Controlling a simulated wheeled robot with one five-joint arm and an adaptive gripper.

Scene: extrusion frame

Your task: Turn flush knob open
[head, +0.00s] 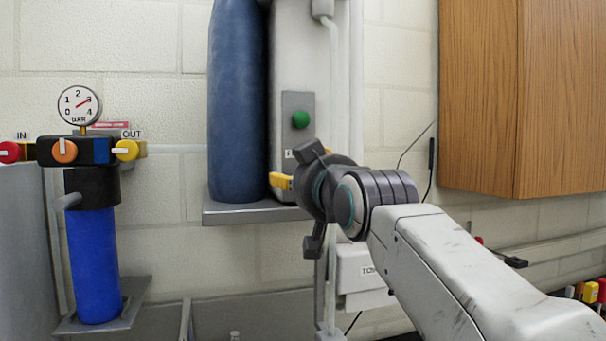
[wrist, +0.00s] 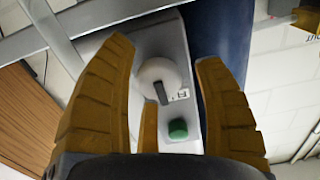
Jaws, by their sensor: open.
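A pale round knob (wrist: 152,72) with a dark grip bar sits on a grey panel, beside a small label I cannot read. I take it for the flush knob. A green button (wrist: 178,129) is on the same panel, and shows in the head view (head: 300,119). My gripper (wrist: 165,55) is open, with its yellow-brown fingers on either side of the knob and nothing held. I cannot tell whether they touch it. In the head view my gripper (head: 283,181) is at the lower panel and hides the knob.
A dark blue tank (head: 236,110) stands on a shelf (head: 250,214) just left of the panel. Further left is a blue filter (head: 94,265) with a gauge (head: 79,105) and red, orange and yellow knobs. A wooden cabinet (head: 480,95) hangs at the right.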

